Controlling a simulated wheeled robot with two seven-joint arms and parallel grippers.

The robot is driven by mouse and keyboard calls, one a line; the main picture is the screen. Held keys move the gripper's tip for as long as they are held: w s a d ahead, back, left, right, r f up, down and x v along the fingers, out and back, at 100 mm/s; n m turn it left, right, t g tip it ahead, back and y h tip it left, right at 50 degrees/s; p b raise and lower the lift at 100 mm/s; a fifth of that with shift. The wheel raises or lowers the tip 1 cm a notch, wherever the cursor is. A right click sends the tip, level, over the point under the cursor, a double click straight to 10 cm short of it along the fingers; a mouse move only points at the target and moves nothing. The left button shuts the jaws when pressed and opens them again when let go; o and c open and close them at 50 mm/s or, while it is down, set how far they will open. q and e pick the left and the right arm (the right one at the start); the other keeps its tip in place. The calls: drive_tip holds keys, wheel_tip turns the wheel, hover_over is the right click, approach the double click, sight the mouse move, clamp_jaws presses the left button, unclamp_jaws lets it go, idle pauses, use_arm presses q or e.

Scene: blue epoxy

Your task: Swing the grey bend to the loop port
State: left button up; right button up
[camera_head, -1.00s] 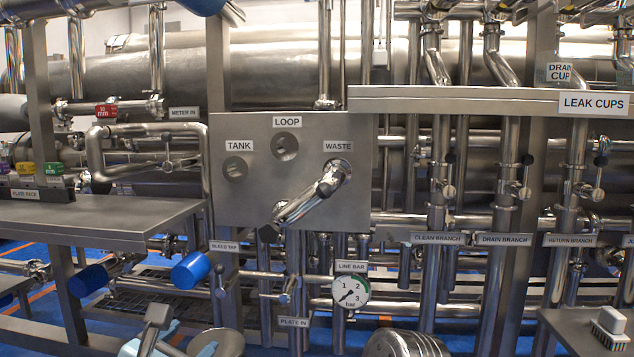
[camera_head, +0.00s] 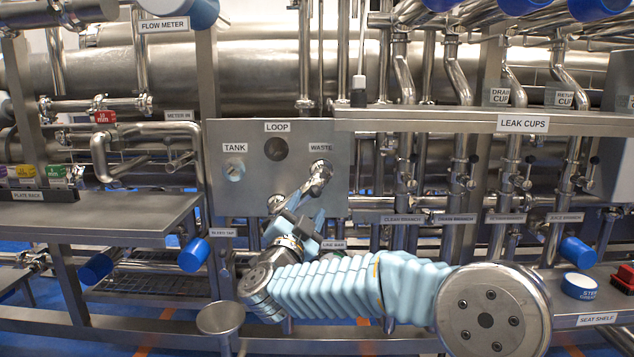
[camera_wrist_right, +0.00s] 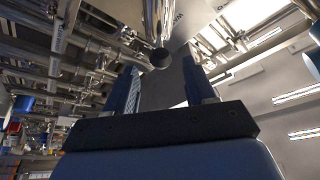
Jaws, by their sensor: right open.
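The bend (camera_head: 318,182) is a shiny grey metal pipe on the steel port panel (camera_head: 226,205). Its upper end is at the WASTE port (camera_head: 321,166) and it slants down to the left. The LOOP port (camera_head: 276,149) is an open dark round hole above and left of the bend. The TANK port (camera_head: 234,170) is further left. My right gripper (camera_head: 298,210) is just below the bend. In the right wrist view its open fingers (camera_wrist_right: 160,72) point at the bend's round free end (camera_wrist_right: 160,58), which appears beyond and between them; contact is not visible. My left gripper is not in view.
The LEAK CUPS shelf (camera_head: 430,118) juts out at the right of the panel. A steel plate-rack table (camera_head: 90,215) stands at left. Vertical pipes with valves are right of the panel.

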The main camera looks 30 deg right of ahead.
sight(317, 183)
drive_tip(key=p+x, duration=0.1)
drive_tip(key=x, duration=0.8)
drive_tip(key=shift+w+d+r+p, duration=0.1)
drive_tip(key=shift+w+d+p, duration=0.15)
drive_tip(key=shift+p, duration=0.05)
clamp_jaws()
